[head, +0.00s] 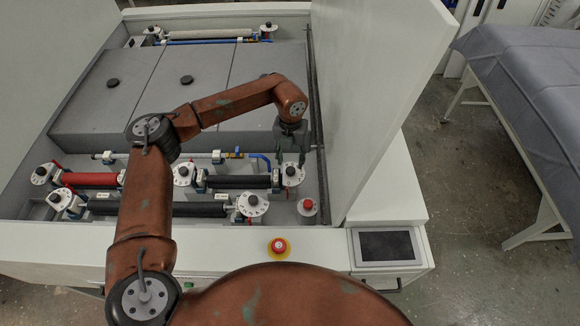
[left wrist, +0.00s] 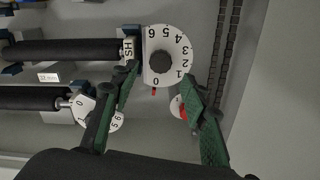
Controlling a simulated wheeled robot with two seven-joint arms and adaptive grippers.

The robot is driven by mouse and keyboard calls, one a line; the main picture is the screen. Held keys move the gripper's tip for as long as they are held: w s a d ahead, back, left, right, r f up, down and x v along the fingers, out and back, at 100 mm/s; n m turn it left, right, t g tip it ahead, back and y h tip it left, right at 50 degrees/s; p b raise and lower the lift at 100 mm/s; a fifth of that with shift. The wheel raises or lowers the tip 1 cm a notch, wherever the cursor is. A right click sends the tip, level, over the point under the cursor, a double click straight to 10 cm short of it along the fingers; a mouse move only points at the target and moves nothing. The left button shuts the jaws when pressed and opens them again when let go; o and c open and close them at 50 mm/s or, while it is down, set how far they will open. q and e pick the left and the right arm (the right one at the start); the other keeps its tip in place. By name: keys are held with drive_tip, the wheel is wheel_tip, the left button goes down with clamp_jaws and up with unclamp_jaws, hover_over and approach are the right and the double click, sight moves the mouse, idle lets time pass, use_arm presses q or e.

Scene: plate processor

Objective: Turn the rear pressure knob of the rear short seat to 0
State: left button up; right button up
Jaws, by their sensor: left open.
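A white numbered dial with a dark centre knob (head: 292,174) sits at the right end of the short black roller (head: 238,182). My left gripper (head: 290,152) is open just above this dial, pointing down. In the left wrist view the dial (left wrist: 178,52) lies beyond and between the open fingers (left wrist: 159,78), its dark knob at the centre. Its 0 is at the bottom, close to a red mark (left wrist: 154,91). I see no finger closed on the knob. Another dial (head: 183,174) is at the roller's left end. My right gripper is not in view.
A longer black roller (head: 160,209) with a dial (head: 252,204) lies in front. A small red button (head: 308,205) is close by on the right. A tall white panel (head: 370,90) rises right of the gripper. A red-and-yellow stop button (head: 279,246) and screen (head: 387,246) are on the front edge.

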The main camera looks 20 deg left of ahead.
sight(290, 170)
use_arm(q)
wheel_tip(290, 170, up, 6)
drive_tip(key=shift+r, duration=0.15)
idle(0.6)
